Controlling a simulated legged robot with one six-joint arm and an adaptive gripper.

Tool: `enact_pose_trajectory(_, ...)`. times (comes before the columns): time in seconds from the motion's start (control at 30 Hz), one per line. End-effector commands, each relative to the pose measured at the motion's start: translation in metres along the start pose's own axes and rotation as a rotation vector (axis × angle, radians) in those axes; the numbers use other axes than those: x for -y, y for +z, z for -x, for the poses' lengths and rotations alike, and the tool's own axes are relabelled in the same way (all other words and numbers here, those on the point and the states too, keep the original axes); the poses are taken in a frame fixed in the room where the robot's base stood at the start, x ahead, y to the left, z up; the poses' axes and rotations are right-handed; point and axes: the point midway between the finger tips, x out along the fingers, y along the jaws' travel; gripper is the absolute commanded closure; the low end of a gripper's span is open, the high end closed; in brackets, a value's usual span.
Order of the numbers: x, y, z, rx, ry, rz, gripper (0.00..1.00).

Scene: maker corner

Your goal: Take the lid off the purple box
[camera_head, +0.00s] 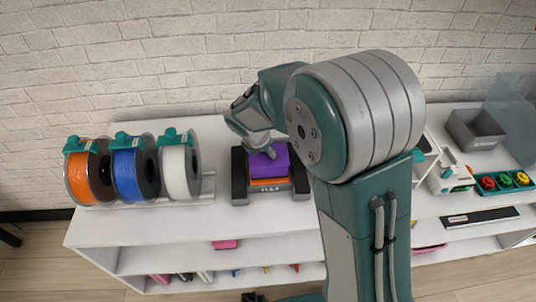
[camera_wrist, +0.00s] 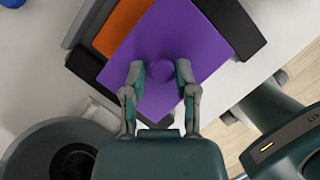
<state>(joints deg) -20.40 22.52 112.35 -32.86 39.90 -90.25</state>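The purple box (camera_head: 268,165) sits between black uprights on the white bench, with an orange part showing below its front. In the wrist view its flat purple top (camera_wrist: 205,40) carries a small round purple knob (camera_wrist: 161,70), which looks like the lid's handle. The seam between lid and box cannot be made out. My gripper (camera_wrist: 161,75) is open, with one finger on each side of the knob and a visible gap to it. In the head view my gripper (camera_head: 264,152) is just above the box top, partly hidden by my arm.
Orange (camera_head: 82,175), blue (camera_head: 128,170) and white (camera_head: 176,168) spools stand to the left. To the right are a grey bin (camera_head: 475,130), a green tray (camera_head: 503,182) with small coloured parts, and a clear panel (camera_head: 515,105). A brick wall (camera_head: 200,60) is behind; bench between spools and box is narrow.

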Motion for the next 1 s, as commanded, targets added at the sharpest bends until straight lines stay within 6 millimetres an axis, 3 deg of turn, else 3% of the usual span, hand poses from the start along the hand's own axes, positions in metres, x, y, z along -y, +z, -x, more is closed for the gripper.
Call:
enact_pose_trajectory(0.2, 0.001, -0.002, -0.003, -0.004, -0.004, 0.002, 0.95)
enact_pose_trajectory(0.63, 0.001, -0.002, -0.001, -0.005, -0.005, 0.002, 0.96)
enact_pose_trajectory(0.87, 0.0, 0.01, 0.026, -0.001, 0.0, -0.001, 0.96)
enact_pose_trajectory(1.0, 0.02, 0.016, 0.05, -0.001, 0.001, -0.003, 0.96)
